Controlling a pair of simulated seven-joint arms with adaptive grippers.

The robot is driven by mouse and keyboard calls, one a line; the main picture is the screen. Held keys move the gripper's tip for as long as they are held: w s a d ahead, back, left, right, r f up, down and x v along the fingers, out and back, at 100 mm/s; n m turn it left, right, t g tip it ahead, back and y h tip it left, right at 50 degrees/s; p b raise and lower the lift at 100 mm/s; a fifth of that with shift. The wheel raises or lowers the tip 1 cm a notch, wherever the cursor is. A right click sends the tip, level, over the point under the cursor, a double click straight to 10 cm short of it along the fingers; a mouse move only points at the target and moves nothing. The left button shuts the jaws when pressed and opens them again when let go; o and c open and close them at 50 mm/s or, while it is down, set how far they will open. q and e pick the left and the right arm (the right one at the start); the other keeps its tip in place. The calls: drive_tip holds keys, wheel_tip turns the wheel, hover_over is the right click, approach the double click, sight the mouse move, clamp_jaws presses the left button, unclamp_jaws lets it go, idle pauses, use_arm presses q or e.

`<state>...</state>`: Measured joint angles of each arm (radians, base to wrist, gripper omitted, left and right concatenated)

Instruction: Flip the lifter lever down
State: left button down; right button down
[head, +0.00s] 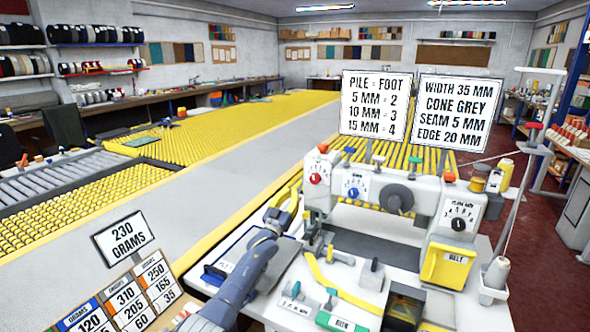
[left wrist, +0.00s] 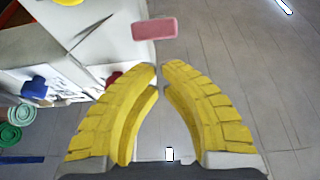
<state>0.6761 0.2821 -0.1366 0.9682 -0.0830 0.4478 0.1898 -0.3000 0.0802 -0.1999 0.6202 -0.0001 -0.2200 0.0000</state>
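The sewing machine (head: 375,190) stands on a white table, with a red dial (head: 315,179) and a blue dial (head: 354,189) on its face. In the left wrist view a pink-red block (left wrist: 154,28), probably the lifter lever's tip, shows just beyond my fingertips, apart from them. I cannot pick it out for sure in the head view. My left gripper (head: 287,197) is at the machine's left end. In the left wrist view its yellow fingers (left wrist: 160,70) nearly meet at the tips, with nothing held between them. My right gripper is not in view.
Two sign boards (head: 382,105) stand behind the machine. A 230 grams sign (head: 125,237) and price-like cards stand at left. The long grey table (head: 240,180) is mostly clear.

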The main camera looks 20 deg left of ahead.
use_arm(q)
wheel_tip(320, 180, up, 10)
idle(0.8)
idle(0.3)
